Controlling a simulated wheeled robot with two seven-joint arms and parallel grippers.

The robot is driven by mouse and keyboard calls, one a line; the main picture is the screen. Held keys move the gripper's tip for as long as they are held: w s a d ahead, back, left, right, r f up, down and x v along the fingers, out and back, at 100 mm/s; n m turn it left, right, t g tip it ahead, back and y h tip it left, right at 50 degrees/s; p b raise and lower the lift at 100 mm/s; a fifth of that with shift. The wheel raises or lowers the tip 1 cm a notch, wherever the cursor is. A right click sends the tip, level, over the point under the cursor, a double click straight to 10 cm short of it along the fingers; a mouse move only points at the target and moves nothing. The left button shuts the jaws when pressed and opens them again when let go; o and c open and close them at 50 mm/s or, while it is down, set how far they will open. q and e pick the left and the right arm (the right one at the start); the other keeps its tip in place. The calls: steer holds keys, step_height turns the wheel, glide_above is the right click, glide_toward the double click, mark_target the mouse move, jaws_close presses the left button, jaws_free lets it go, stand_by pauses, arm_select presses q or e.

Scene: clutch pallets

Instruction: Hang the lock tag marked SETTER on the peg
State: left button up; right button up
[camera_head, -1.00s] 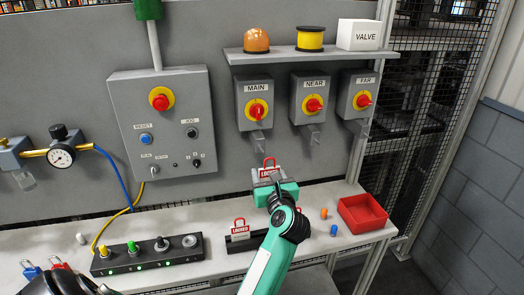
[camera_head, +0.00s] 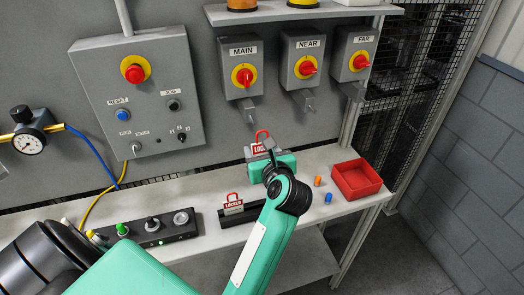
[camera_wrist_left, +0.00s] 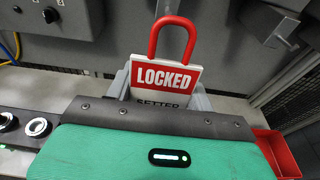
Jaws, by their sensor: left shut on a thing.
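My left gripper (camera_head: 262,153) is shut on a white-and-red lock tag (camera_head: 261,146) with a red shackle pointing up. In the left wrist view the tag (camera_wrist_left: 166,76) reads LOCKED, with SETTER partly hidden below by the gripper. The held tag is above the bench, in front of the panel, below the switch boxes. Grey pegs stick out under the MAIN (camera_head: 248,112), NEAR (camera_head: 306,100) and FAR (camera_head: 352,91) switches. The tag is apart from all of them, nearest the MAIN peg. My right gripper is not in view.
A second LOCKED tag (camera_head: 233,205) stands in a black holder on the bench. A red tray (camera_head: 357,179) is at the bench's right, beside orange and blue pieces. A dark strip with buttons (camera_head: 160,235) lies left. A control box (camera_head: 140,95) hangs on the panel.

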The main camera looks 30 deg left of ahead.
arm_select(q)
steer(key=shift+w+a, duration=0.4)
steer(key=shift+a, duration=0.2)
steer(key=shift+w+a, duration=0.3)
steer(key=shift+a, duration=0.05)
steer(key=shift+w+a, duration=0.15)
steer(key=shift+x, duration=2.8)
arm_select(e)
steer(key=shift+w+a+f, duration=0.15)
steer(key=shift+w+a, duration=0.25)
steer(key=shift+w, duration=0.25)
arm_select(q)
steer(key=shift+f, duration=0.1)
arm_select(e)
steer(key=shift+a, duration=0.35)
